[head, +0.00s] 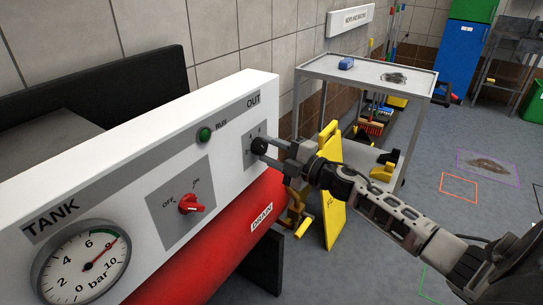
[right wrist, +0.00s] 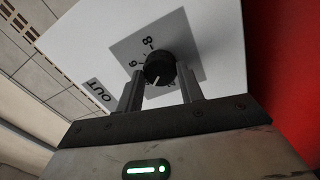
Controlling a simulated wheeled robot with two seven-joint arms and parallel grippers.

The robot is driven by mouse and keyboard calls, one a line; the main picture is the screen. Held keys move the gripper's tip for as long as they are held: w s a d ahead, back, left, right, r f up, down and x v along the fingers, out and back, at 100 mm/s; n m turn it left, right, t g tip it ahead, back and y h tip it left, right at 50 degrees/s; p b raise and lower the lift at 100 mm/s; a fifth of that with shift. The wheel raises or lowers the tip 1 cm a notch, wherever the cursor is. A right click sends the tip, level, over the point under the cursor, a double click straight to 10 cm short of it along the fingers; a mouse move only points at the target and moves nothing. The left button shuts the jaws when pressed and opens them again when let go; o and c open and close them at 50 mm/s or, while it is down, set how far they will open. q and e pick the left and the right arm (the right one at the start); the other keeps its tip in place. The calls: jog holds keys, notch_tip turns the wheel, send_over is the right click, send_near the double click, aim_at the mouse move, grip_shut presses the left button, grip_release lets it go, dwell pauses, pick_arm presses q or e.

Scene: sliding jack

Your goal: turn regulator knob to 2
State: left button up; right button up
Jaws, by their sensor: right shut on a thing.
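The black regulator knob (head: 259,146) sits on the grey OUT plate (head: 251,131) at the right end of the white panel. In the right wrist view the knob (right wrist: 159,67) shows a small pale pointer mark on its lower side. The digits 8 and 6 show beside it; the lower digits are mostly hidden. My right gripper (head: 268,150) is shut on the knob, with one finger on each side in the right wrist view (right wrist: 161,72). I cannot tell exactly which number the pointer marks. My left gripper is not in view.
The panel also holds a TANK gauge (head: 82,263), a red OFF/ON switch (head: 191,204) and a green RUN light (head: 204,134). A red tank (head: 240,222) lies under the panel. A yellow floor sign (head: 334,205) and a grey cart (head: 400,91) stand behind my right arm.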

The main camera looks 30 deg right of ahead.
jog(key=n+b, duration=0.2)
jog(key=n, duration=0.3)
jog(key=shift+f+y, duration=0.15)
jog(key=shift+y, duration=0.15)
jog(key=n+b, duration=0.1)
jog(key=n, duration=0.1)
jog(key=shift+n+b, duration=0.3)
jog(key=shift+b, duration=0.05)
jog(key=shift+n+b, duration=0.55)
jog(key=shift+n, duration=0.45)
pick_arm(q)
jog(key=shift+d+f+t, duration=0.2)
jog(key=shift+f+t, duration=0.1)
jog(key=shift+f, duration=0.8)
pick_arm(e)
jog(key=shift+n, duration=0.6)
pick_arm(q)
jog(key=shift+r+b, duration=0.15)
jog(key=shift+b, duration=0.15)
pick_arm(e)
jog(key=shift+g, duration=0.3)
jog(key=o, duration=1)
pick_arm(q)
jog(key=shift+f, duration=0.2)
